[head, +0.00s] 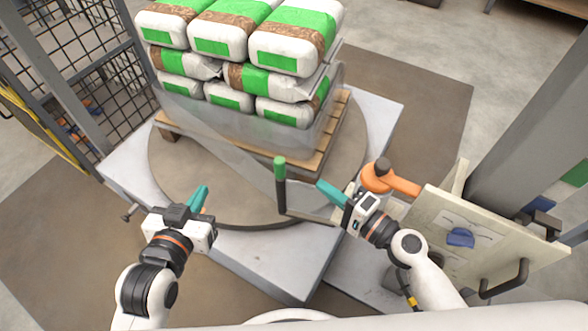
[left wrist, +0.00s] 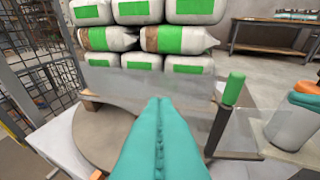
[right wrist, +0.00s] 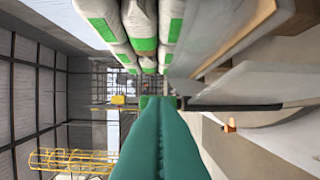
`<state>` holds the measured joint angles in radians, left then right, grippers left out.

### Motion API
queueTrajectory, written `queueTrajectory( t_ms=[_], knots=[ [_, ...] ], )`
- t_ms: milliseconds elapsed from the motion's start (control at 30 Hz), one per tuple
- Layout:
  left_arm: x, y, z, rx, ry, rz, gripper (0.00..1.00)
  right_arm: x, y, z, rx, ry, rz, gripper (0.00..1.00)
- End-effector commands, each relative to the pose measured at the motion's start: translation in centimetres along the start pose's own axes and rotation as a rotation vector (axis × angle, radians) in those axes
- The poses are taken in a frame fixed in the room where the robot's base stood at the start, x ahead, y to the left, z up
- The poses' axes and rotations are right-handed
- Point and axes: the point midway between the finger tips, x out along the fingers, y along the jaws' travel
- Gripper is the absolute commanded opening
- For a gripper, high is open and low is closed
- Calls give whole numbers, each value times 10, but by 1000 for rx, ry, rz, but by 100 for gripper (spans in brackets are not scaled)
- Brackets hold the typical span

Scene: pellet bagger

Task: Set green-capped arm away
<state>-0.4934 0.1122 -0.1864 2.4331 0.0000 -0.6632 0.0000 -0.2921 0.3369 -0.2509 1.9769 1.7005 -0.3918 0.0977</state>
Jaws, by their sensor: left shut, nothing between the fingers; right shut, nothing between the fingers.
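The green-capped arm (head: 281,190) is a dark upright bar with a green cap, in front of the pallet on the turntable's near side; a flat bar runs right from its foot. Its cap also shows in the left wrist view (left wrist: 233,88). My right gripper (head: 322,186) is shut and empty, just right of the cap and pointing toward it. In the right wrist view, the green cap (right wrist: 158,102) is directly beyond the fingertips; whether they touch is unclear. My left gripper (head: 203,192) is shut and empty, left of the arm and clear of it.
Wrapped white-and-green bags (head: 285,55) are stacked on a wooden pallet (head: 325,140) on the round turntable (head: 170,165). An orange jointed part (head: 390,182) and a pale panel with a blue knob (head: 490,235) stand at right. A mesh fence (head: 100,50) is at left.

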Motion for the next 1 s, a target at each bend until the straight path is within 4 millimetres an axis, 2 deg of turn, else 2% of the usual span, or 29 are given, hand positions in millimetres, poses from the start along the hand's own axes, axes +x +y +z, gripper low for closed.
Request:
queueTrajectory(
  t_ms=[467, 567, 800, 1000],
  knots=[
    [-4, 0, 4, 0, -2, 1, 0, 3, 6, -2, 11, 6, 17, 0],
    [-6, 1, -4, 0, 47, 3, 0, 12, 7, -2, 10, 7, 19, 0],
    [-18, 6, -36, -1, 257, 16, 0, 55, 9, -2, 9, 7, 19, 0],
    [-28, 9, -54, -2, 368, 23, 0, 86, 7, -2, 10, 6, 17, 0]
  ],
)
